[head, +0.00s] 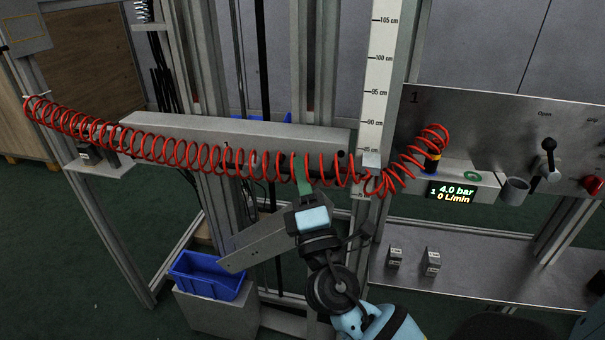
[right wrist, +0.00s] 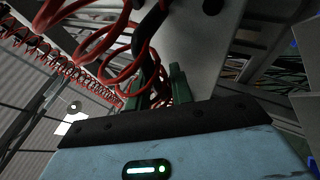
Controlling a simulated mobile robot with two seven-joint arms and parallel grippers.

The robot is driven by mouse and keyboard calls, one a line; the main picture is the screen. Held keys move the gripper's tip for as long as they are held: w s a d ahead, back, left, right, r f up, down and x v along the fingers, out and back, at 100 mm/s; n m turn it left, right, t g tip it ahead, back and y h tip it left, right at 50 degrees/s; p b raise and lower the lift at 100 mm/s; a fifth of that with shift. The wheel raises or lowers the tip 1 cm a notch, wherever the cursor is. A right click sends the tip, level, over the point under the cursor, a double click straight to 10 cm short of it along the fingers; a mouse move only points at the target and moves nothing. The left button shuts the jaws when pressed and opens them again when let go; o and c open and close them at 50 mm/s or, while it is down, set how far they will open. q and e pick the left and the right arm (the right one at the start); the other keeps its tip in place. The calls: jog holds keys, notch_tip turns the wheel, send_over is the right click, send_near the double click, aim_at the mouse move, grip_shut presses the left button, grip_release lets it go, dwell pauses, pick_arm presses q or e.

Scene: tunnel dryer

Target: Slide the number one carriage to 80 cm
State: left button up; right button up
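A long grey bar (head: 240,133), apparently the carriage, lies level across the uprights left of the white scale (head: 378,80). The scale reads 105 down to 85 cm; its lower marks are partly covered by the red hose, so I cannot read the carriage's exact height. My right gripper (head: 301,172) is at the bar's lower front edge, behind the hose. In the right wrist view its two green fingers (right wrist: 164,85) stand apart by a dark rod or handle (right wrist: 147,32). Whether they grip it is unclear. My left gripper is out of view.
A red coiled hose (head: 170,152) hangs across the bar and my right gripper to a fitting on the steel panel (head: 480,125) marked 1. A display (head: 452,192) reads 4.0 bar, 0 L/min. A lever (head: 548,160) and blue bin (head: 208,275) stand nearby.

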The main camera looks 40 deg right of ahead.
jog(key=shift+r, duration=0.1)
jog(key=b+v, duration=0.2)
jog(key=v, duration=0.5)
jog(key=shift+s+f, duration=0.2)
jog(key=shift+s, duration=0.1)
jog(key=shift+a, duration=0.1)
